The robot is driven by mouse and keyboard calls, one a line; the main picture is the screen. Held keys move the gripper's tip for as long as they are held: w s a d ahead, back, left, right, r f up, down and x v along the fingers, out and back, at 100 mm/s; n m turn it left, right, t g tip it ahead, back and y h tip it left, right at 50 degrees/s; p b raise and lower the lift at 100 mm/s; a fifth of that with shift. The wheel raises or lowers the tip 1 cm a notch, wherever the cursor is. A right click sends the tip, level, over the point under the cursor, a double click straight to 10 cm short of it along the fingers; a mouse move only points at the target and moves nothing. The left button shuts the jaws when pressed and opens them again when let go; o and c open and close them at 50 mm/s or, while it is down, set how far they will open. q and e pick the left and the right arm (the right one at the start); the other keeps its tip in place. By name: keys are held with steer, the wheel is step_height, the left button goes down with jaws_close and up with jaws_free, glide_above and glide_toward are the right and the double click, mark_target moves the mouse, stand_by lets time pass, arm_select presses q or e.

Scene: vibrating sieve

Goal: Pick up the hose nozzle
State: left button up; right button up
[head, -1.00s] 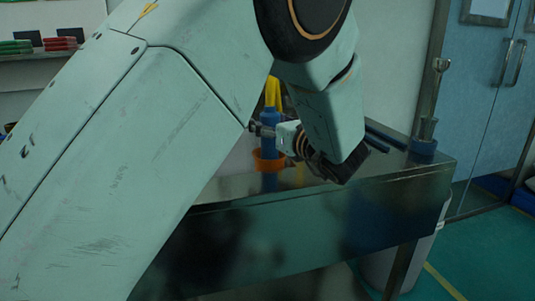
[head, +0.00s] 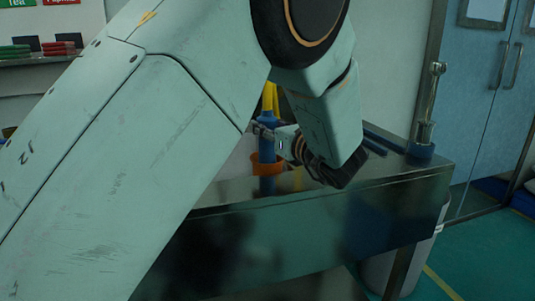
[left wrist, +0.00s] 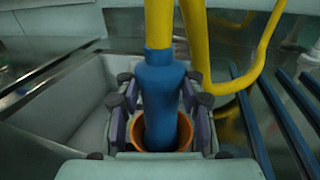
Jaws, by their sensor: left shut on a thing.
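The hose nozzle (left wrist: 160,90) is blue, with a yellow hose (left wrist: 158,22) running up from its top. It stands about upright, its lower end inside an orange ring-shaped holder (left wrist: 183,133). In the head view the nozzle (head: 266,122) shows beyond my left arm, with the orange holder (head: 254,166) around it. My left gripper (head: 262,131) reaches it from the right. In the left wrist view my left gripper (left wrist: 160,103) has its fingers on both sides of the nozzle, shut on it. My right gripper is in neither view.
A dark shiny metal counter (head: 400,182) bears the holder. Dark blue bars (head: 380,138) lie to its right, and a metal fixture with a blue base (head: 421,150) stands at the right end. A sink basin (left wrist: 80,100) is left in the wrist view. Blue doors (head: 492,90) stand behind.

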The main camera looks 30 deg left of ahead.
arm_select(q)
step_height(320, 180, up, 18)
steer(key=p, duration=0.4)
steer(key=shift+p, duration=0.3)
stand_by(0.8)
steer(key=s+a+b, duration=0.3)
steer(key=a+b, duration=0.2)
steer(key=a, duration=0.3)
steer(key=shift+a+b, duration=0.25)
steer(key=shift+b, duration=0.1)
